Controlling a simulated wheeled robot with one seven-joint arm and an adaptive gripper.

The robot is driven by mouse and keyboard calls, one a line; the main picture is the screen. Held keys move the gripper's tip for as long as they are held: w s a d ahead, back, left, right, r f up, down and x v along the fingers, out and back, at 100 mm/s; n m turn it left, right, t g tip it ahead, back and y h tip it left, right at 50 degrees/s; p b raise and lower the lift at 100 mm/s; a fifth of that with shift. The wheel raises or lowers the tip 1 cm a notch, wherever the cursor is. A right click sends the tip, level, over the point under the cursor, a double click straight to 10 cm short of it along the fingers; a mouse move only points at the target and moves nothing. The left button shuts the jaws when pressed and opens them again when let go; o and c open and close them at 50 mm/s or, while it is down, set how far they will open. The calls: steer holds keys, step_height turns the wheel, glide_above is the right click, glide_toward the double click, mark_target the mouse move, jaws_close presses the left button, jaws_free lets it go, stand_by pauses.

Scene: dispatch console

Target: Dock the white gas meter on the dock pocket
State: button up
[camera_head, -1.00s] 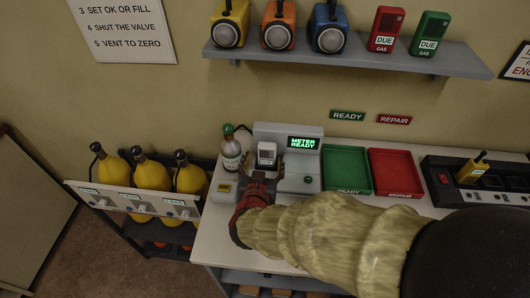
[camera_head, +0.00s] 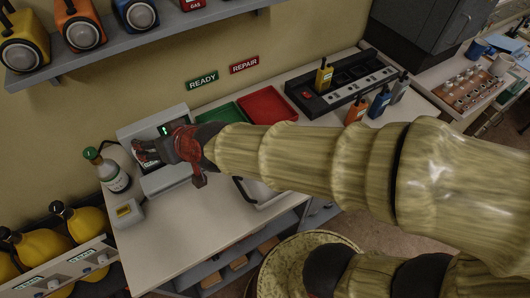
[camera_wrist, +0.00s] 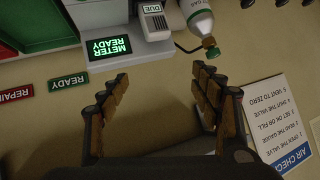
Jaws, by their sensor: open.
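In the head view my gripper (camera_head: 158,149) is in front of the grey dock station (camera_head: 165,181) and covers most of the pocket and meter there.
A white gas bottle with a green top (camera_head: 113,177) stands close left of the dock. A small grey box (camera_head: 127,213) is in front of it. Green (camera_head: 216,119) and red (camera_head: 268,105) trays lie to the right. The front left of the counter (camera_head: 175,235) is clear.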

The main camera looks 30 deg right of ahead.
steer(key=s+d+m+g+h, duration=0.1)
steer(key=s+d+g+h, duration=0.1)
steer(key=s+d, duration=0.6)
steer(key=s+d+r+g+h, duration=0.1)
steer(key=s+d+g+h, duration=0.1)
steer(key=s+d, duration=0.7)
steer(key=d+h, duration=0.1)
steer(key=d, duration=0.3)
steer(key=shift+d+m, duration=0.2)
steer(key=shift+m, duration=0.2)
steer(key=shift+a, duration=0.1)
steer(key=shift+c, duration=0.5)
stand_by(1.3)
